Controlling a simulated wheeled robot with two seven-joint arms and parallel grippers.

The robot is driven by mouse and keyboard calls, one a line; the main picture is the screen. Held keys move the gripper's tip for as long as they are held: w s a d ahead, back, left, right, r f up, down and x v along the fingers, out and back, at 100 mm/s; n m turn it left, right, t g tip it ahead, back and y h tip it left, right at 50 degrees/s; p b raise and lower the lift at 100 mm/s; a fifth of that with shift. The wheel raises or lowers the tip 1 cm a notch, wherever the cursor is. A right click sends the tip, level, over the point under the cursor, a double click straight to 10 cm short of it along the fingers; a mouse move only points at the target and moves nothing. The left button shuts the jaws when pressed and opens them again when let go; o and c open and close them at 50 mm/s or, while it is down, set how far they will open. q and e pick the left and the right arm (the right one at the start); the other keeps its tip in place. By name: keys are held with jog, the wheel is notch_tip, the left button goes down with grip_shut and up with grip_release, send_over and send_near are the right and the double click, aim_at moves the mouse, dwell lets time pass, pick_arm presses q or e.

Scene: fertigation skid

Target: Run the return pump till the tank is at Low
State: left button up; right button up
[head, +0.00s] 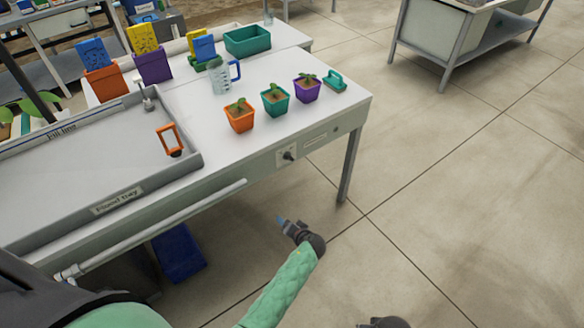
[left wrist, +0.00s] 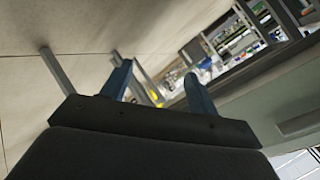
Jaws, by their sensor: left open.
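The grey flood tray (head: 118,198), labelled "Flood tray" and "Fill line", sits on the bench at the left. A dark knob (head: 289,156) on a pale plate is on the bench's front apron, beside a small label strip (head: 315,139). I cannot read its setting. A blue container (head: 178,252) stands under the bench, partly hidden. I cannot tell whether it is the tank, and no Low mark is readable. My left gripper (head: 280,222) is open and empty, below and in front of the knob, apart from the bench; its fingers show in the left wrist view (left wrist: 158,88).
An orange-handled part (head: 170,140) is in the flood tray. A rail (head: 165,228) runs along the bench front. Floor to the right is clear.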

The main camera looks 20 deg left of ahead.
pick_arm(q)
jog(key=w+d+r+n+t+y+b, duration=0.1)
jog(key=w+d+r+t+y+b, duration=0.15)
jog(key=w+r, duration=0.6)
jog(key=n+y, duration=0.2)
jog(key=y, duration=0.1)
send_near(291, 159)
jog(key=a, duration=0.1)
pick_arm(e)
jog(key=s+d+r, duration=0.2)
jog(key=s+r, duration=0.1)
jog(key=r, duration=1.1)
pick_arm(q)
jog(key=shift+t, duration=0.35)
jog(key=p+x, duration=0.1)
jog(key=x, duration=0.2)
jog(key=p+x, duration=0.1)
jog(key=x, duration=0.3)
jog(key=shift+w+f, duration=0.25)
jog(key=shift+w+a, duration=0.3)
jog(key=shift+a, duration=0.1)
pick_arm(e)
notch_tip(291, 159, down, 7)
jog(key=w, duration=0.1)
jog(key=shift+w+a+f, duration=0.15)
jog(key=shift+w+a, duration=0.15)
jog(key=shift+w, duration=0.05)
pick_arm(q)
jog(key=shift+f, duration=0.1)
jog(key=c, duration=1)
